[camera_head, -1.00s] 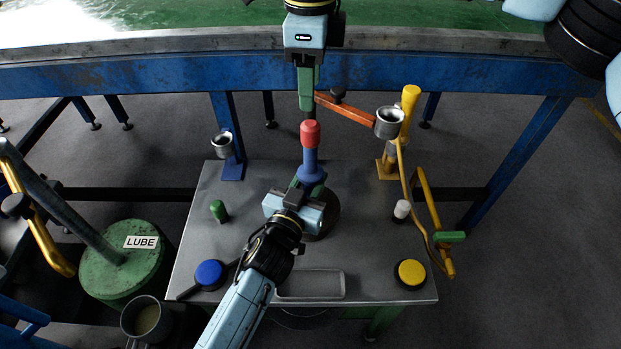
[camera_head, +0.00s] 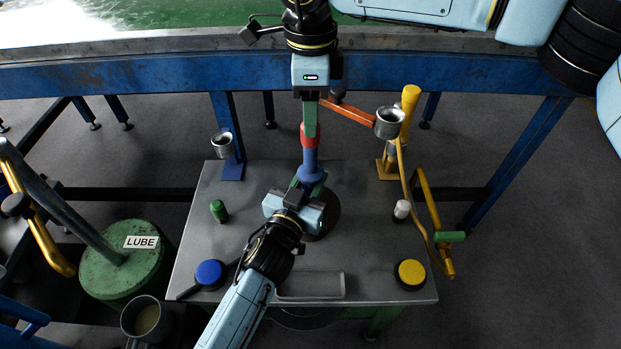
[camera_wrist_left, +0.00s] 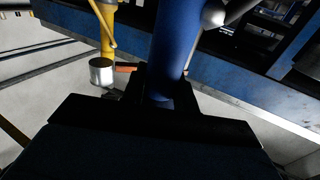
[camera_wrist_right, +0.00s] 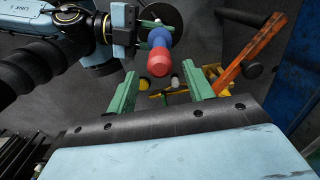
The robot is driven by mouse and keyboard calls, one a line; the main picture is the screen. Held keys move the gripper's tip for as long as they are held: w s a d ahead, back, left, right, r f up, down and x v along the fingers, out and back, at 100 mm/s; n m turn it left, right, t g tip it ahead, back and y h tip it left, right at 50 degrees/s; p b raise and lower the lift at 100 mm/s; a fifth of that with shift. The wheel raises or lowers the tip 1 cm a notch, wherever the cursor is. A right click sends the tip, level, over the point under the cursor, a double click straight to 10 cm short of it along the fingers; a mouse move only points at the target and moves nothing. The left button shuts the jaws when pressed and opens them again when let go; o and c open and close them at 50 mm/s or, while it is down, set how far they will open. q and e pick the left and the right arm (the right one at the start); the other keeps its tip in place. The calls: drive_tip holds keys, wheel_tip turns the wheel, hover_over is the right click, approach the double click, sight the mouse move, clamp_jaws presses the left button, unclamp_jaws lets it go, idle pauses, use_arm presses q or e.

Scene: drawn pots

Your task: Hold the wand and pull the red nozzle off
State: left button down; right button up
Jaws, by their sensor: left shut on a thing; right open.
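The wand (camera_head: 309,166) is blue and upright, with the red nozzle (camera_head: 304,136) on its top. My left gripper (camera_head: 308,186) is shut on the wand below the nozzle; the wand's blue shaft (camera_wrist_left: 174,45) rises from the dark fingers in the left wrist view. My right gripper (camera_head: 310,130) is above, pointing down and open. Its green finger hides part of the nozzle in the head view. In the right wrist view the nozzle (camera_wrist_right: 159,62) lies between the two fingertips, with gaps at both sides.
An orange bar (camera_head: 346,110) and a metal cup (camera_head: 389,122) are right of my right gripper. A yellow post (camera_head: 410,97) with a hose stands beyond. The blue bench beam (camera_head: 160,80) runs behind. A blue round knob (camera_head: 209,273) and yellow one (camera_head: 410,272) are on the table.

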drive_tip(key=shift+f, duration=2.15)
clamp_jaws()
drive_tip(key=shift+r, duration=3)
use_arm(q)
drive_tip(key=c, duration=1)
unclamp_jaws()
drive_tip(key=v, duration=1.2)
